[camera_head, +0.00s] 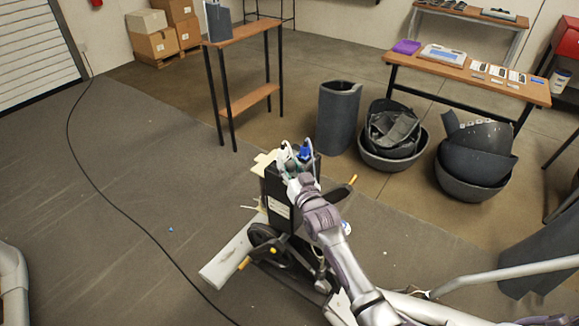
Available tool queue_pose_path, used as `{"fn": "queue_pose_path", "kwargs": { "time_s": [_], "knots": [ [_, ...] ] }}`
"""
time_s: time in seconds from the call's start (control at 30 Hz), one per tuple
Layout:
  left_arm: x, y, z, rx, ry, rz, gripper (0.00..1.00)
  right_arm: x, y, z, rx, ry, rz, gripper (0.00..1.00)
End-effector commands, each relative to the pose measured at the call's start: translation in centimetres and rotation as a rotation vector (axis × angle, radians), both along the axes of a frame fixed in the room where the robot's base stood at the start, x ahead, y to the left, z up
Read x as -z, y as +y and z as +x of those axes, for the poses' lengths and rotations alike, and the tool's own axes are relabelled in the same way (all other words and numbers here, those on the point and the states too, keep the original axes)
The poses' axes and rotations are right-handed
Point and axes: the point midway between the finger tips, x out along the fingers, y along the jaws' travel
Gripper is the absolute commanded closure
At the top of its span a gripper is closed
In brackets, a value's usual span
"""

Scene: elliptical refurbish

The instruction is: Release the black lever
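The exercise machine (280,205) stands on the dark mat near the middle of the head view, with a black upright body and a pale base bar (228,260). A black crank with a yellow tip (244,264) shows at its lower left, and another yellow-tipped part (350,184) sticks out at its right. My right gripper (294,158) is at the top of the black body, beside small blue and white parts. Its fingers are too small and overlapped to tell open from shut. I cannot tell which part is the black lever; the gripper may hide it. My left gripper is out of view.
A dark cylinder bin (338,117) and round tubs (390,148) (465,187) with dark parts stand behind right. Tables (470,78) (247,32) stand at the back. A black cable (110,203) crosses the mat at left, where floor is mostly clear.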

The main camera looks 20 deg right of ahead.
Motion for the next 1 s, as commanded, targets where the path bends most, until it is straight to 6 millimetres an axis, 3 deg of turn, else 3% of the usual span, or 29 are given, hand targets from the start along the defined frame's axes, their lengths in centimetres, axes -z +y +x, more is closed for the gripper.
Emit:
{"fn": "queue_pose_path", "kwargs": {
  "time_s": [0.03,0.1,0.13,0.37,0.6,0.87,0.9,1.0],
  "knots": [
    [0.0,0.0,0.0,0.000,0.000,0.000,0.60,0.0,0.0,0.0,0.000,0.000,0.000,0.87],
    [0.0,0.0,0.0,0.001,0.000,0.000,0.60,0.0,0.0,0.0,0.000,0.000,0.000,0.99],
    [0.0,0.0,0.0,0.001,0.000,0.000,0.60,0.0,0.0,0.0,0.000,0.000,0.000,1.00],
    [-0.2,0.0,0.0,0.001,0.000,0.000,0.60,-0.2,0.0,0.0,0.000,0.000,0.000,1.00],
    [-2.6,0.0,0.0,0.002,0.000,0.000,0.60,-3.1,0.0,0.0,0.000,-0.002,0.000,1.00],
    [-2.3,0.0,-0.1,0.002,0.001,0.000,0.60,-3.1,0.0,0.1,0.000,-0.007,0.001,1.00],
    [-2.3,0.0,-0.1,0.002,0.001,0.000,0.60,-3.2,0.0,0.1,0.001,-0.008,0.001,0.62],
    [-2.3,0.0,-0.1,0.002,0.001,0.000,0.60,-3.2,0.0,0.1,0.001,-0.008,0.001,0.45]
  ]
}}
